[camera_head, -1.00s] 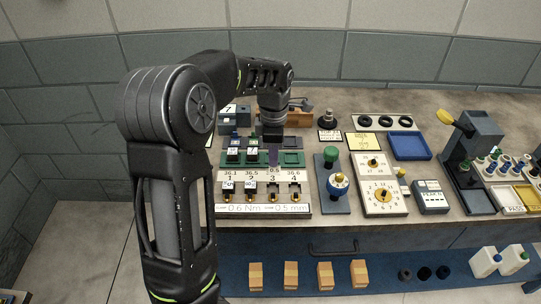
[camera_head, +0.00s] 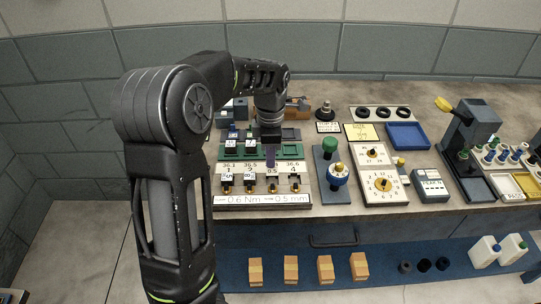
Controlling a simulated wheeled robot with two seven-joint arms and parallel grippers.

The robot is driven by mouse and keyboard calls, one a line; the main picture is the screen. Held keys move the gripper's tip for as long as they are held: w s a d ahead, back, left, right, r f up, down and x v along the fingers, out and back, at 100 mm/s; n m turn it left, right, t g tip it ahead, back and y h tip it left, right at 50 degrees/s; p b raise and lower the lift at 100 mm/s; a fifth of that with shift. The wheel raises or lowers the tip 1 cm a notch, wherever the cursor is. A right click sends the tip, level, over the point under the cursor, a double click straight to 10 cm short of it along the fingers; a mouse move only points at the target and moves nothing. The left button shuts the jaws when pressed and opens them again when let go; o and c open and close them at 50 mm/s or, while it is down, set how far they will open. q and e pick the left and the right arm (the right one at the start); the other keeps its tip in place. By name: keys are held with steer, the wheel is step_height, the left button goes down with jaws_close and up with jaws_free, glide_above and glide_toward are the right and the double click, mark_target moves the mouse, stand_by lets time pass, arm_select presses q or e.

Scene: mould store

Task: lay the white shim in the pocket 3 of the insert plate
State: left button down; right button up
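The insert plate (camera_head: 260,201) is a pale panel with numbered places 1 to 4 on the bench. Places 1 and 2 hold dark blocks with white tags. My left gripper (camera_head: 270,146) points down above the column of place 3. I cannot tell whether the shim touches the plate. My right gripper is not in view.
A green rack (camera_head: 291,152) with tagged blocks lies just behind the plate. A stand with green and blue knobs (camera_head: 331,178) and a dial panel (camera_head: 382,201) stand to the right. A blue tray (camera_head: 407,135) is farther back. The bench's front edge runs close before the plate.

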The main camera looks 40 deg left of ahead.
arm_select(q)
steer(key=shift+f+b, duration=0.45)
steer(key=shift+f, duration=1)
steer(key=shift+f, duration=0.2)
steer(key=shift+f+b, duration=0.45)
steer(key=shift+f, duration=0.15)
stand_by(0.6)
steer(key=c, duration=1.6)
jaws_free()
steer(key=shift+o, duration=0.2)
steer(key=shift+c, duration=0.6)
